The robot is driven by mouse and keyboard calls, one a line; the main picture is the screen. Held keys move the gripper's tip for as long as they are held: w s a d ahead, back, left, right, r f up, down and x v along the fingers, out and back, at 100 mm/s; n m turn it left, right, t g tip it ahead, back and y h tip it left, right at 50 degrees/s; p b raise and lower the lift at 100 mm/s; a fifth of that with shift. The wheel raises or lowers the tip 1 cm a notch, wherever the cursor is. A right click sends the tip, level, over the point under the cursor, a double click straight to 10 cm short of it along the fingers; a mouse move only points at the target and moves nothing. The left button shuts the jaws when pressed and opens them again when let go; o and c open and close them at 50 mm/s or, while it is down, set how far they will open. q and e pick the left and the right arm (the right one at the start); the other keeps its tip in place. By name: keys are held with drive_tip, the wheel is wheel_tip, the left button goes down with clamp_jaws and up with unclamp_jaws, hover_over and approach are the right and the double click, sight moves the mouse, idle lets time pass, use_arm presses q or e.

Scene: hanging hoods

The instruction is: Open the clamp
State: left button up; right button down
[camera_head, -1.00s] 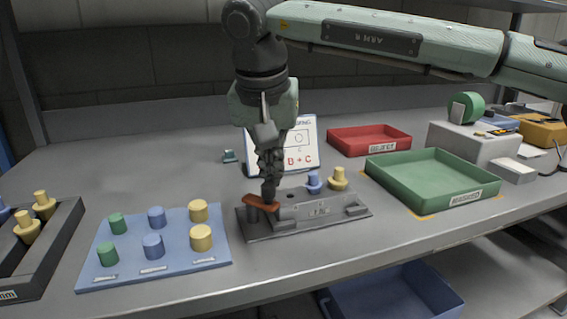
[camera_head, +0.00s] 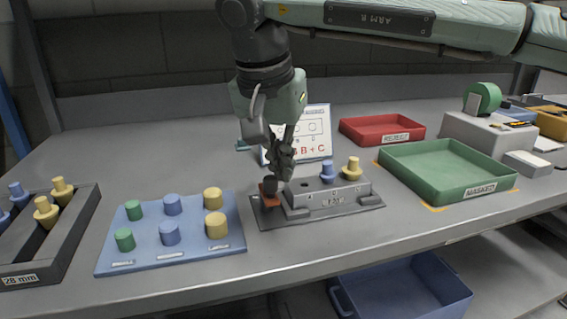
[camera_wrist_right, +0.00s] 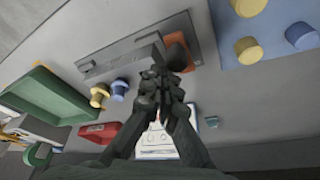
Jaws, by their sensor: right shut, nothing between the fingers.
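The clamp is an orange-brown lever (camera_head: 269,198) on a dark pivot at the left end of a grey fixture (camera_head: 322,202). It also shows in the right wrist view (camera_wrist_right: 182,48), partly hidden by my fingers. My right gripper (camera_head: 275,178) comes down from above, shut and empty, with its fingertips right at the lever and pivot. I cannot tell whether they touch. A blue peg (camera_head: 327,172) and a yellow peg (camera_head: 351,169) stand in the fixture block. A hole left of them looks empty. My left gripper is not in view.
A blue board (camera_head: 188,255) with several green, blue and yellow pegs lies to the left. A dark rack (camera_head: 78,235) stands beyond it. A green tray (camera_head: 430,195) and red tray (camera_head: 385,137) are on the right. A white sign (camera_head: 317,125) stands behind the gripper.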

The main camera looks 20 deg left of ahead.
drive_tip(key=shift+s+a, duration=0.2)
drive_tip(key=shift+s, duration=0.15)
idle(0.3)
drive_tip(key=v, duration=1.2)
drive_tip(key=shift+w+d, duration=0.15)
drive_tip(key=shift+w, duration=0.2)
